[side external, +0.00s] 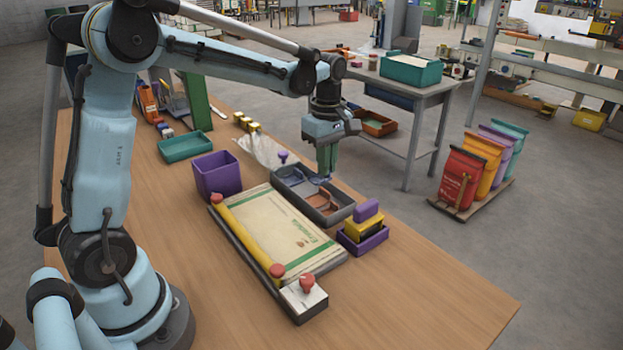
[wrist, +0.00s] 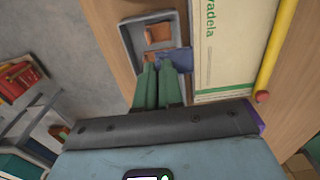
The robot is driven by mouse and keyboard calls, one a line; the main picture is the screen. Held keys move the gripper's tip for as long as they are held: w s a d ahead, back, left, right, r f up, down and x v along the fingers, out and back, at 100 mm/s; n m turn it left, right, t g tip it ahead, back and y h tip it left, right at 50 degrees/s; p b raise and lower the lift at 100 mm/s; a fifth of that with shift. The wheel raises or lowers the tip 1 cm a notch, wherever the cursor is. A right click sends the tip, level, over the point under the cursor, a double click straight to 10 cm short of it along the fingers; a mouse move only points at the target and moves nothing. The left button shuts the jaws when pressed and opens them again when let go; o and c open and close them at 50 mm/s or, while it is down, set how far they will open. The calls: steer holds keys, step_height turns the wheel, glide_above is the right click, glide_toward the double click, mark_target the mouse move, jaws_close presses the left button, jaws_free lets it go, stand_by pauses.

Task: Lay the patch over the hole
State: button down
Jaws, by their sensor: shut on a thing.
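My gripper (side external: 325,176) points down over the dark grey tray (side external: 342,213), with its green fingers closed together. In the wrist view the fingers (wrist: 158,68) are shut on a blue patch (wrist: 178,58) at the near end of the tray (wrist: 127,45). I cannot tell whether the patch is clear of the tray floor. Brown patches (side external: 322,201) lie in the tray's other compartment; they also show in the wrist view (wrist: 158,34). The cream sack (side external: 265,225) with green print lies flat beside the tray. A small dark spot (side external: 300,243) on it may be the hole.
A yellow bar (side external: 245,236) with red knobs runs along the sack's near edge. A purple bin (side external: 217,174) stands behind the sack. A purple tray (side external: 364,243) holding a yellow and purple block stands right of it. The table's right front is clear.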

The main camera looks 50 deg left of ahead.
mark_target(323, 180)
steer(key=shift+s+d+r, duration=0.25)
steer(key=shift+d+r, duration=0.15)
steer(key=shift+d, duration=0.35)
steer(key=s+d+f+m, duration=0.1)
steer(key=s+d+m, duration=0.2)
steer(key=s+m, duration=0.45)
steer(key=s+d+f+m, duration=0.2)
steer(key=s+d+m, duration=0.2)
steer(key=m, duration=0.7)
steer(key=shift+n, duration=0.25)
steer(key=shift+w+a+f, duration=0.15)
steer(key=shift+f, duration=1.1)
steer(key=shift+w+a+f, duration=0.1)
steer(key=shift+f, duration=1.15)
steer(key=shift+f, duration=0.5)
steer(key=c, duration=1.2)
jaws_free()
steer(key=shift+r, duration=0.15)
